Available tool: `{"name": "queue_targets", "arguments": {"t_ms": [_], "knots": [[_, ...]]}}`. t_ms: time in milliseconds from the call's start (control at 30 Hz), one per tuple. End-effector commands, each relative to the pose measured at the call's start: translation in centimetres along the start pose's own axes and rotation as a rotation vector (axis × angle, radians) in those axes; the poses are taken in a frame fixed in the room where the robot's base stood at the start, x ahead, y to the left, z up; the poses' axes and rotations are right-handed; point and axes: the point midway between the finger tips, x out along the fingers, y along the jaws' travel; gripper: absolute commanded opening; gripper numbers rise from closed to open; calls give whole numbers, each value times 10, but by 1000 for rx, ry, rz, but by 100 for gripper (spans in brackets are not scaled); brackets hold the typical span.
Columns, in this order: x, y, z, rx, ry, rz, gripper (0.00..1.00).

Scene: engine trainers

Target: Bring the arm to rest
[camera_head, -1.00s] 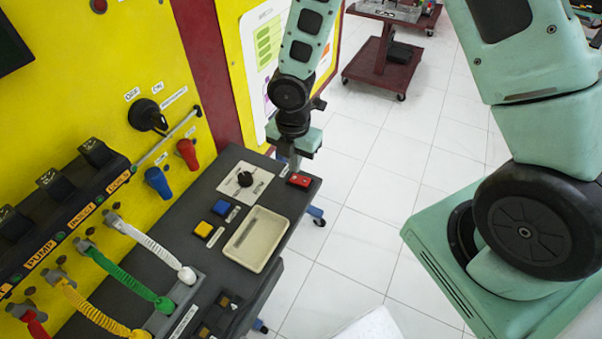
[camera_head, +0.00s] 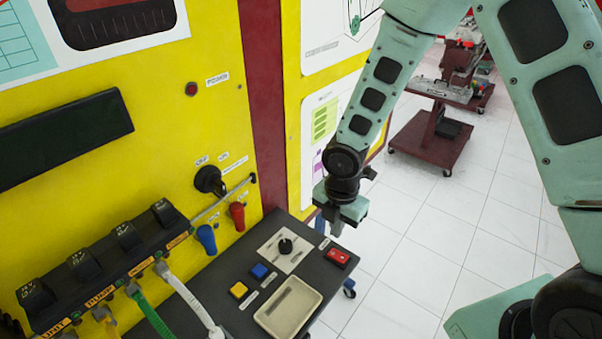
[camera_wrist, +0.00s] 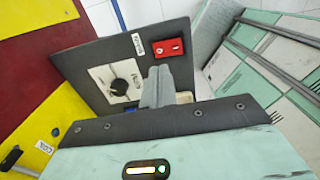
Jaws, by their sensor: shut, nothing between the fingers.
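In the head view the knob (camera_head: 285,246) and red block (camera_head: 338,258) lie below and beside the gripper. I see no contact with either.
A cream tray (camera_head: 288,309), a yellow button (camera_head: 239,290) and a blue button (camera_head: 260,271) sit on the bench. A yellow panel (camera_head: 170,120) stands at left with a black valve row (camera_head: 110,265) and hoses. A dark red cart (camera_head: 430,140) stands behind. White floor (camera_head: 440,235) is clear at right.

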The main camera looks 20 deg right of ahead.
Motion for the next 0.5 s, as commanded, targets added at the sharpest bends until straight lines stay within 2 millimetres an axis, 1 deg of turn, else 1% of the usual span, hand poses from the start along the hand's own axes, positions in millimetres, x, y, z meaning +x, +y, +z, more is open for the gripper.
{"name": "queue_targets", "arguments": {"t_ms": [133, 167, 267, 367, 400, 467, 500], "knots": [[-2, 0, -2, 17, -2, 2, 0], [-6, 0, -5, 40, -5, 3, 0], [-23, -2, -19, 176, -15, 10, 0], [-49, -11, -43, 395, -23, 20, 0], [-59, -18, -54, 494, -24, 23, 0], [-74, -28, -71, 645, -21, 27, 0], [-82, -37, -83, 744, -17, 28, 0]]}}
